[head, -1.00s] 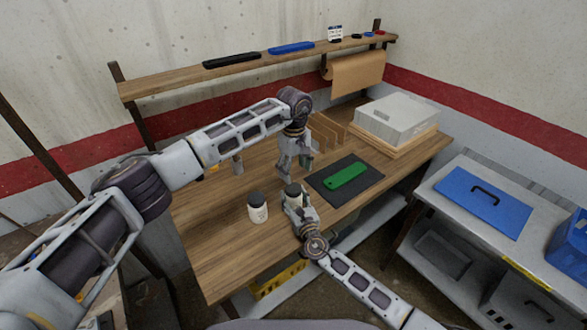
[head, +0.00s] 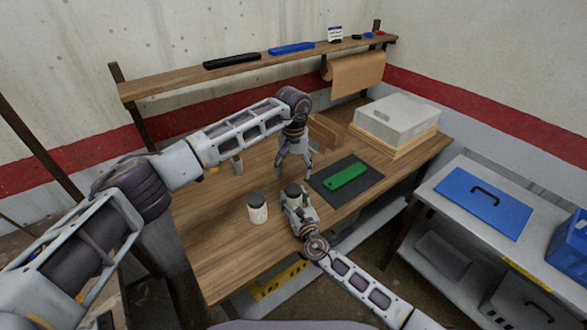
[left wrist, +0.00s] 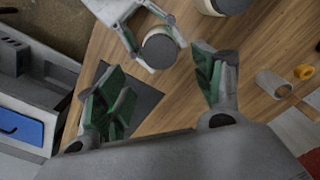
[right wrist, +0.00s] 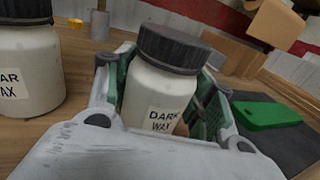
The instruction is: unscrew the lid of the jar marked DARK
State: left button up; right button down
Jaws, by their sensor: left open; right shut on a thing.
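The jar marked DARK WAX (right wrist: 158,95) is white with a dark ribbed lid (right wrist: 173,47). My right gripper (head: 295,200) is shut around its body, and the jar stands upright on the bench. The lid (head: 293,189) is on the jar and also shows from above in the left wrist view (left wrist: 160,50). My left gripper (head: 294,170) is open and empty, pointing down above and just behind the jar. Its two green-padded fingers are spread wide in the left wrist view (left wrist: 160,85). A second white jar (head: 257,213), its label partly cut off, stands to the left.
A green case (head: 345,177) lies on a dark mat (head: 365,189) right of the jar. A grey box (head: 396,122) stands at the back right. Wooden dividers (head: 325,130) stand behind my left gripper. The bench's front left is clear.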

aim_at(293, 188)
pick_arm(q)
jog(key=shift+m, duration=0.5)
jog(key=shift+f, duration=0.2)
jog(key=shift+f, duration=3.85)
jog(key=shift+c, duration=0.2)
jog(key=c, duration=1)
